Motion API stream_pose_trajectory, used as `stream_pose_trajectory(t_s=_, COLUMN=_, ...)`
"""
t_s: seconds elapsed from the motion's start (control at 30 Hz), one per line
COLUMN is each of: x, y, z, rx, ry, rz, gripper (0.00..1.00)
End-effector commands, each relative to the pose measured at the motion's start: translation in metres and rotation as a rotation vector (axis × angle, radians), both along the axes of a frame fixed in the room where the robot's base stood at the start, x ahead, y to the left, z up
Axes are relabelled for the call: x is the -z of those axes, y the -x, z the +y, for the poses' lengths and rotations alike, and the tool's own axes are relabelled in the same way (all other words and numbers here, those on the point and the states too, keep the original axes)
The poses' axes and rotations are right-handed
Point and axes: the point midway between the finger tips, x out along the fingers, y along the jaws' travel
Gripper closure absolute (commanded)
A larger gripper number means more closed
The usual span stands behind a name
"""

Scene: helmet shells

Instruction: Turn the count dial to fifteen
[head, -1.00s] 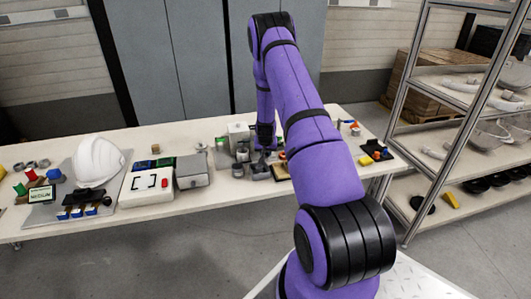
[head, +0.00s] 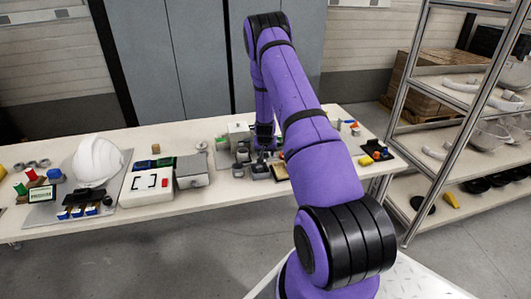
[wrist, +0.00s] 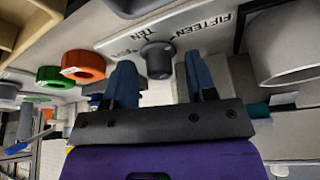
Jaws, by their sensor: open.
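The count dial is a dark grey round knob (wrist: 158,58) on a pale plate (wrist: 205,32) in the wrist view. The plate is lettered TEN and FIFTEEN, with a third, unreadable label left of TEN. The knob lies close to TEN; I cannot make out a pointer on it. My gripper (wrist: 161,80) is open, its two blue fingers on either side of the knob as seen here, with gaps visible. I cannot tell whether the fingertips reach down around it. In the head view my gripper (head: 264,142) is over the back middle of the table, and the dial cannot be made out there.
In the wrist view, an orange ring (wrist: 84,66), a green ring (wrist: 49,74) and a large grey cup (wrist: 284,48) are close by. In the head view, a white helmet shell (head: 97,160), a white box (head: 148,184) and a grey box (head: 191,170) stand to the left.

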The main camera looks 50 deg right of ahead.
Motion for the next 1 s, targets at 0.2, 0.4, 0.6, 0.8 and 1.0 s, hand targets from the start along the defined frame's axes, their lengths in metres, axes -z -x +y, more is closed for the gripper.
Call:
stream_pose_trajectory(t_s=0.2, x=-0.017, y=0.004, z=0.005, rx=-0.001, ry=0.001, rz=-0.002, gripper=0.49)
stream_pose_trajectory(t_s=0.4, x=-0.050, y=0.013, z=0.015, rx=0.000, ry=0.001, rz=-0.001, gripper=0.49)
stream_pose_trajectory(t_s=0.6, x=-0.080, y=0.022, z=0.024, rx=0.000, ry=0.001, rz=-0.002, gripper=0.49)
stream_pose_trajectory(t_s=0.8, x=-0.096, y=0.027, z=0.029, rx=-0.001, ry=0.000, rz=0.000, gripper=0.49)
stream_pose_trajectory(t_s=1.0, x=-0.099, y=0.028, z=0.031, rx=0.000, ry=0.000, rz=0.000, gripper=0.49)
